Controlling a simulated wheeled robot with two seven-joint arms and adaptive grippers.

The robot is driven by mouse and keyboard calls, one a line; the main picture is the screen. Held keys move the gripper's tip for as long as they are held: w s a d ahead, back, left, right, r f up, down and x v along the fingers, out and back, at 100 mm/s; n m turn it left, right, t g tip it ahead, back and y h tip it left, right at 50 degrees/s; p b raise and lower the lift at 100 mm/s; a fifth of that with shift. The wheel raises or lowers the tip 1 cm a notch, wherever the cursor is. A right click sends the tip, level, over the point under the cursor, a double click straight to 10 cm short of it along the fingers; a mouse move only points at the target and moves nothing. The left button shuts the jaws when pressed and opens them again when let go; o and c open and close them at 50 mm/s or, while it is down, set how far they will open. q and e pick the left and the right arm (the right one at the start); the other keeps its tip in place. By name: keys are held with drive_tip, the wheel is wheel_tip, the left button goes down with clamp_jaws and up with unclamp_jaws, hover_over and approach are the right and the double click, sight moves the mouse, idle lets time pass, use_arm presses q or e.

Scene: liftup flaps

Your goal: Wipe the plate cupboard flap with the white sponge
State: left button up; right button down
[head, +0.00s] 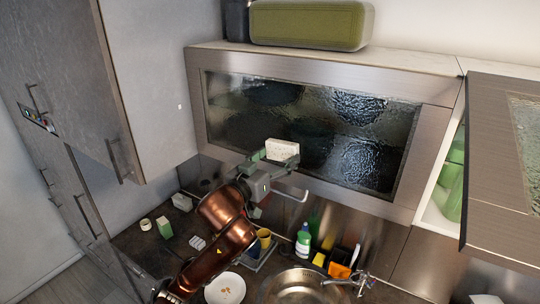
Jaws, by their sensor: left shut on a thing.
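The white sponge (283,150) is held in my left gripper (268,153), which is shut on it, in front of the lower part of a closed cupboard flap. The flap (433,120) has a brown-grey frame and textured dark glass. Dim shapes show behind the glass, too blurred to name for certain as plates. I cannot tell whether the sponge touches the flap. A bar handle (292,194) sits just below the gripper. My right gripper is not in view.
A flap at the right (500,180) stands raised, with green items (451,185) inside. A green box-shaped object (311,24) sits on top of the cupboard. Below are a sink (297,287), tap (362,281), soap bottle (303,240) and white plate (225,289). A tall cabinet (155,90) stands left.

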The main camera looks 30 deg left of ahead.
use_arm(q)
drive_tip(key=shift+s+d, duration=0.15)
drive_tip(key=shift+d, duration=1.8)
drive_tip(key=shift+s+d, duration=0.1)
drive_tip(key=shift+d, duration=1.85)
drive_tip(key=w+a, duration=0.1)
drive_tip(key=a, duration=1.3)
drive_tip(key=shift+a, duration=0.4)
drive_tip(key=shift+s+a, duration=0.2)
drive_tip(key=shift+s, duration=2.75)
drive_tip(key=s, duration=0.3)
drive_tip(key=shift+a, duration=0.1)
